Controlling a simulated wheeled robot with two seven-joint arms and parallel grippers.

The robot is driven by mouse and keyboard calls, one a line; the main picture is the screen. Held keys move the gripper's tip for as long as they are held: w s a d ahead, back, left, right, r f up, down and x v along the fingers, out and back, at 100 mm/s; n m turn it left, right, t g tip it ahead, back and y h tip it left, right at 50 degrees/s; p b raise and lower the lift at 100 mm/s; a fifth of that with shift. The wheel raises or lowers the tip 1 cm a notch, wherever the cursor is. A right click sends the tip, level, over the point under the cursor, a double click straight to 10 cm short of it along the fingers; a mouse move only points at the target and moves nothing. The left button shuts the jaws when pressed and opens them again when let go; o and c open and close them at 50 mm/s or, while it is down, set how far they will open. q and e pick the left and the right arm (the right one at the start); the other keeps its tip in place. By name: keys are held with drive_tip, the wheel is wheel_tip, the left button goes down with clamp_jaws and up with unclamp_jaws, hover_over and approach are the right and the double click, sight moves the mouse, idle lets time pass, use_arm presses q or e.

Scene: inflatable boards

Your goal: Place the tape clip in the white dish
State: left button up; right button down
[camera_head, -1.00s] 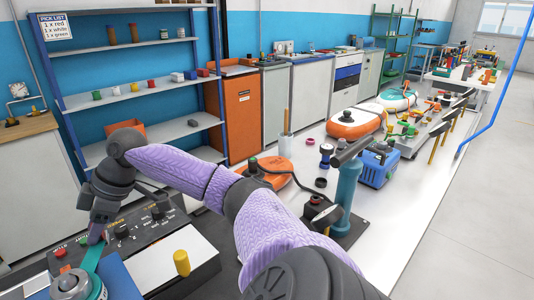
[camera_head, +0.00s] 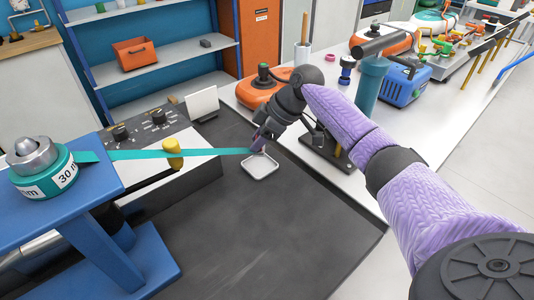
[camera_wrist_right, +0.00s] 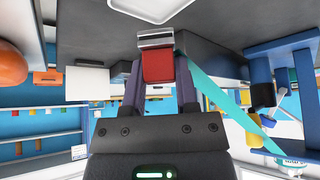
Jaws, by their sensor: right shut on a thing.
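The white dish (camera_head: 260,167) lies on the dark mat, a small square tray with a raised rim. It also shows at the top of the right wrist view (camera_wrist_right: 150,8). My right gripper (camera_head: 262,145) is just above the dish's far edge. It is shut on the tape clip (camera_wrist_right: 158,66), a red block with a silver end. In the head view the fingers mostly hide the clip. A teal tape (camera_head: 200,154) stretches from the tape roll (camera_head: 45,172) on a blue stand to the gripper. My left gripper is not in view.
A yellow knob (camera_head: 173,154) stands close to the tape's path. A black control panel (camera_head: 140,130) and a white plate (camera_head: 202,104) are behind it. An orange case (camera_head: 265,88) and a blue box (camera_head: 405,85) stand on the white bench. The mat in front of the dish is clear.

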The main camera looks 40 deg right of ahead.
sight(264, 148)
wheel_tip(264, 148, down, 5)
drive_tip(key=shift+r+b, duration=0.15)
drive_tip(key=shift+b, duration=0.55)
drive_tip(key=shift+r, duration=0.15)
drive_tip(key=c, duration=0.7)
unclamp_jaws()
drive_tip(key=o, duration=0.3)
drive_tip(key=shift+o, duration=0.2)
drive_tip(key=shift+r, duration=0.1)
drive_tip(key=p+v, duration=0.3)
drive_tip(key=v, duration=0.4)
drive_tip(key=shift+d+r, duration=0.1)
drive_tip(key=shift+r, duration=0.05)
